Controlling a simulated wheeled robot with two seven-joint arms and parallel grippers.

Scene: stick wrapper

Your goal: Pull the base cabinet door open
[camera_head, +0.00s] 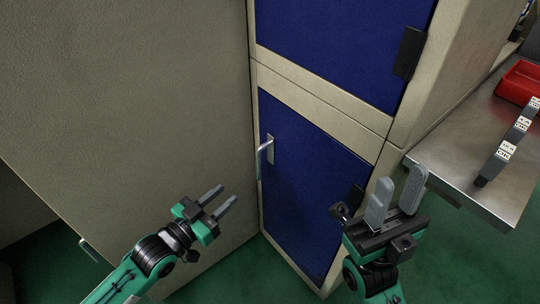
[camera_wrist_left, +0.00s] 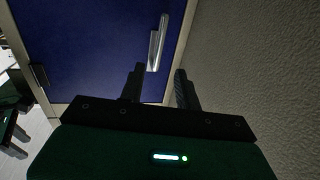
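The lower blue door (camera_head: 305,180) of the beige cabinet looks shut in the head view. Its silver bar handle (camera_head: 266,157) is on the door's left side, and dark hinges are on its right side. My left gripper (camera_head: 223,200) is open and empty, below and left of the handle, apart from it. In the left wrist view the handle (camera_wrist_left: 157,45) shows beyond the open fingers (camera_wrist_left: 160,82) of this gripper, in front of the blue door (camera_wrist_left: 85,45). My right gripper (camera_head: 396,192) is open and empty, in front of the cabinet's right edge.
A large beige panel (camera_head: 130,90) fills the left, close beside my left gripper. An upper blue door (camera_head: 340,45) is above. A metal table (camera_head: 480,165) with a red bin (camera_head: 520,82) and a dark bar with white labels (camera_head: 513,138) stands at right. Green floor (camera_head: 240,280) shows below.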

